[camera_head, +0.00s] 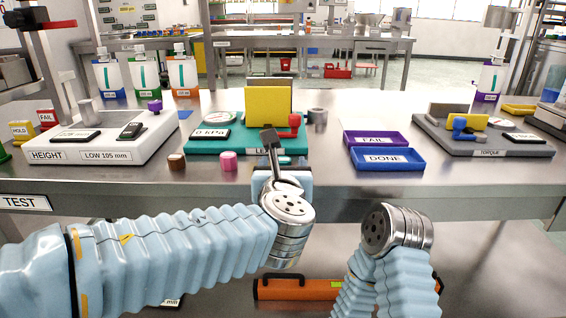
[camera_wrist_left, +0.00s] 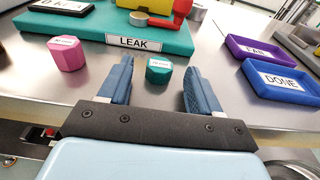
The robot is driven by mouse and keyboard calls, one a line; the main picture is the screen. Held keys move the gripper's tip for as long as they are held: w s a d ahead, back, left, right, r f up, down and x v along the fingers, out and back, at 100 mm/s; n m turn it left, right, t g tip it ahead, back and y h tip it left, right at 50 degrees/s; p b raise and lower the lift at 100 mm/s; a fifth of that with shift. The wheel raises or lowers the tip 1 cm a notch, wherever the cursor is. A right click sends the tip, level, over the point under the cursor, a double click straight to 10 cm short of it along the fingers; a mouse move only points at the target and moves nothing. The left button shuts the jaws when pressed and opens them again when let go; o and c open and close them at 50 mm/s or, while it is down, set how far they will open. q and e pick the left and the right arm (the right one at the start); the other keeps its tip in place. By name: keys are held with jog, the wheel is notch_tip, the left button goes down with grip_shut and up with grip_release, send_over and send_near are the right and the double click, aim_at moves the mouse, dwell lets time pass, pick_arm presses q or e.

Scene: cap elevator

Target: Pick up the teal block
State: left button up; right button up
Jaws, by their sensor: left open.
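The small teal block (camera_wrist_left: 158,70) shows in the left wrist view, standing on the steel table just in front of the teal LEAK base (camera_wrist_left: 160,37). My left gripper (camera_wrist_left: 158,82) is open, with one blue finger on each side of the block's line and the block apart from both, slightly beyond the fingertips. In the head view my left gripper (camera_head: 272,160) is over the table's front edge and the teal block is hidden behind it. My right arm shows at lower right, but its gripper is not visible.
A pink block (camera_head: 228,161) and a brown block (camera_head: 177,162) stand left of the gripper. The purple FAIL tray (camera_head: 376,147) and blue DONE tray (camera_head: 388,168) lie to the right. The white HEIGHT station (camera_head: 100,156) is left; the grey TORQUE station (camera_head: 487,153) is right.

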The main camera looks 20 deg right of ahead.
pick_arm(q)
jog(key=shift+x, duration=1.05)
jog(key=shift+c, duration=0.5)
grip_shut()
jog(key=shift+r, duration=0.1)
